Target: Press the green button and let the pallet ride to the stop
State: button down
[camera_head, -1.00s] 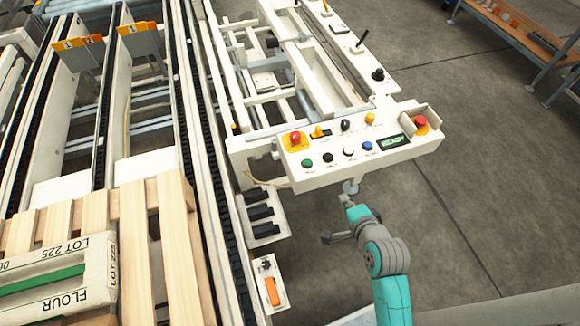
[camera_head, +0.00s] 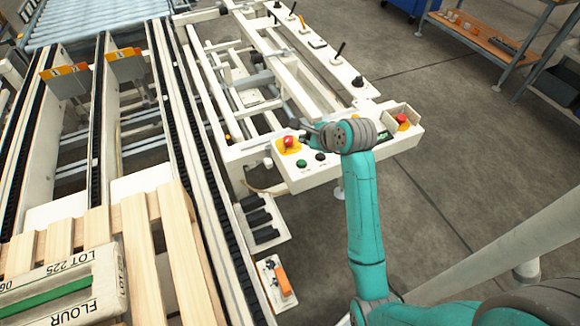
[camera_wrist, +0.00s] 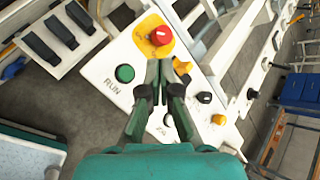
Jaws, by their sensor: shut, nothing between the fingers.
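The green button (camera_head: 301,163) sits at the front left of the white control panel (camera_head: 312,177). In the wrist view the green button (camera_wrist: 125,73) stands clear, with RUN printed beside it. My gripper (camera_head: 310,129) is over the panel, near the red mushroom button. In the wrist view my gripper (camera_wrist: 166,72) is shut and empty, with its fingertips just below the red button and right of the green one. I cannot tell its height above the panel. The wooden pallet (camera_head: 150,250) lies on the chain conveyor at lower left, bearing a flour sack (camera_head: 75,290).
A red mushroom button (camera_wrist: 160,35) on a yellow base is close to my fingertips. A black button (camera_head: 320,156) is right of the green one. My arm hides the panel's middle. Orange-topped plates (camera_head: 65,70) stand along the conveyor. A shelf (camera_head: 470,40) stands at upper right.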

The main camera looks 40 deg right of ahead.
aim_at(303, 164)
jog(key=shift+w+a+r, duration=0.1)
jog(key=shift+w+r, duration=0.15)
jog(key=shift+r, duration=0.15)
jog(key=shift+f, duration=0.1)
jog(key=shift+f, duration=4.3)
jog(key=shift+f, duration=0.1)
jog(key=shift+f, duration=0.35)
